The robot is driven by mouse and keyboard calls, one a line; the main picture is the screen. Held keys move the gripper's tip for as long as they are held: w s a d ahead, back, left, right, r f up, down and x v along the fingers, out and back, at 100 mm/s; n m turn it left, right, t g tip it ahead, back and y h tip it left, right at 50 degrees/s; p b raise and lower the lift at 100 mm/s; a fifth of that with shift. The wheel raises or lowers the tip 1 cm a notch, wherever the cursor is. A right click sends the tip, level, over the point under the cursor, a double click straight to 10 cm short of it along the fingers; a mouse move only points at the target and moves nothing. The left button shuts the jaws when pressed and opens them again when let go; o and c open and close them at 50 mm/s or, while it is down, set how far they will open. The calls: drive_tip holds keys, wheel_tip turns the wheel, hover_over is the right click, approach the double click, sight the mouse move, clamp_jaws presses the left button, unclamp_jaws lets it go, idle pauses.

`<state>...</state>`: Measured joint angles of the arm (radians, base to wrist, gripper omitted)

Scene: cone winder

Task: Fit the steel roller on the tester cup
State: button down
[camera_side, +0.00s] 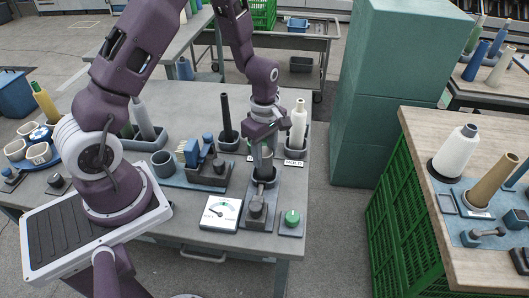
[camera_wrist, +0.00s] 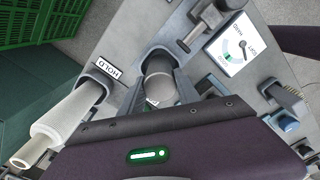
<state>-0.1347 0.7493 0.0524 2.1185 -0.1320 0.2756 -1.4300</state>
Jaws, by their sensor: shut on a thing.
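The steel roller (camera_side: 264,161) is a short grey cylinder, upright under my gripper (camera_side: 264,149). In the wrist view the roller (camera_wrist: 158,72) sits between the two fingers of my gripper (camera_wrist: 159,88), which is shut on it. The tester cup (camera_side: 265,183) is the dark grey holder just below the roller, near the table's front edge. The roller's lower end is at the cup's mouth. I cannot tell whether it is inside or just above. In the wrist view the cup's rim (camera_wrist: 152,50) shows around the roller's far end; the rest is hidden.
A dial gauge (camera_side: 222,213) and a green knob (camera_side: 291,218) flank a clamp-like block (camera_side: 256,211) in front of the cup. A white cone (camera_side: 298,125) stands by the HOLD label (camera_side: 293,162), right of my gripper. A dark spindle (camera_side: 227,118) stands to the left.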

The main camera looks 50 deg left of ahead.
drive_tip(key=shift+f, duration=0.3)
drive_tip(key=shift+c, duration=1.5)
unclamp_jaws()
drive_tip(key=shift+r, duration=4)
